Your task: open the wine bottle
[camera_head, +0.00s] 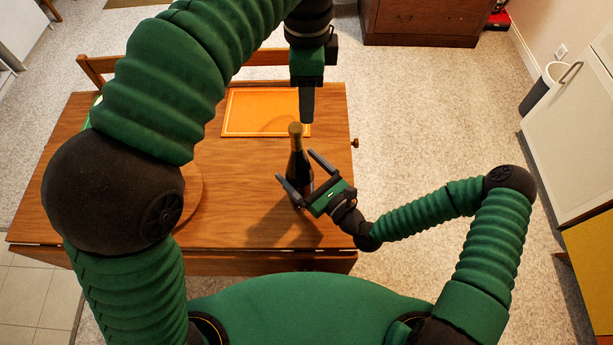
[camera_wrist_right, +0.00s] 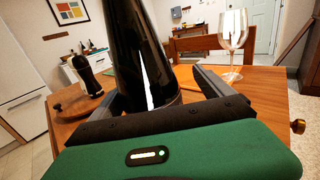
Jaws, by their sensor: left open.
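A dark wine bottle (camera_head: 298,168) with a gold-coloured neck and top stands upright on the wooden table (camera_head: 240,215). In the right wrist view the bottle (camera_wrist_right: 143,60) fills the centre, its top cut off. My right gripper (camera_head: 293,166) reaches in low from the right, its two fingers open on either side of the bottle. In the wrist view a gap shows between bottle and right finger; I cannot tell whether the left finger touches. My left gripper (camera_head: 307,118) points down just above and beyond the bottle top, seen edge-on, open and apart from it.
An orange board (camera_head: 262,112) lies on the table behind the bottle. A round wooden board (camera_head: 193,192) is partly hidden by my left arm. The wrist view shows a clear wine glass (camera_wrist_right: 232,40) and a dark mill (camera_wrist_right: 86,76). A chair (camera_head: 95,70) stands at the far edge.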

